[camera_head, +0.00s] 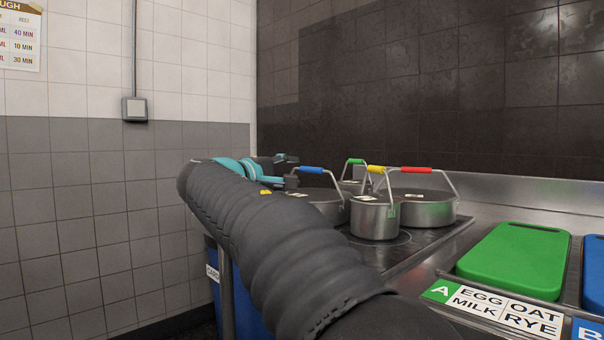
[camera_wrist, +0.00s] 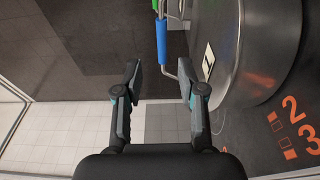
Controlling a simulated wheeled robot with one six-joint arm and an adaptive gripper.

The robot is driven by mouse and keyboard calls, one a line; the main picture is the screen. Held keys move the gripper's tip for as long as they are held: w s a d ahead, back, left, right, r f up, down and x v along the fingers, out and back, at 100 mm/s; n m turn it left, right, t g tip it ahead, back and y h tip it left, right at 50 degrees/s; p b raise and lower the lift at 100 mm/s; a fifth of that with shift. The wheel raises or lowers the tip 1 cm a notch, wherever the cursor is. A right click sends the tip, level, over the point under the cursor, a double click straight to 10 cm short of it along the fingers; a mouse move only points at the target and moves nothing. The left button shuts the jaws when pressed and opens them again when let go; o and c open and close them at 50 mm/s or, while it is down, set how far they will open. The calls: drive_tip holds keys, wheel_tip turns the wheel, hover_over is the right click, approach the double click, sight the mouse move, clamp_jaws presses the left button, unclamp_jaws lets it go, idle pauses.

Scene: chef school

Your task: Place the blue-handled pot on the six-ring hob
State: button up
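The blue-handled pot (camera_head: 328,207) is a steel pot with a lid and a raised wire handle with a blue grip (camera_head: 311,170). It stands upright on a black cooktop (camera_head: 405,251); I cannot tell whether this is the six-ring hob. My gripper (camera_head: 291,170) is just left of the blue grip, with my arm hiding part of the pot. In the wrist view, my gripper (camera_wrist: 161,82) is open and empty. The blue grip (camera_wrist: 162,42) lies ahead of its fingertips, roughly between their lines, apart from them. The pot's steel body (camera_wrist: 262,45) is to the right.
Pots with yellow (camera_head: 375,221), red (camera_head: 432,212) and green handles (camera_head: 355,161) stand close by. Orange markings 2 and 3 (camera_wrist: 290,105) show on the cooktop. A green board (camera_head: 515,258) lies at right. A blue bin (camera_head: 247,295) stands below. Tiled walls close the back.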

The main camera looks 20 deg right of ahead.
drive_tip(key=shift+v, duration=1.45)
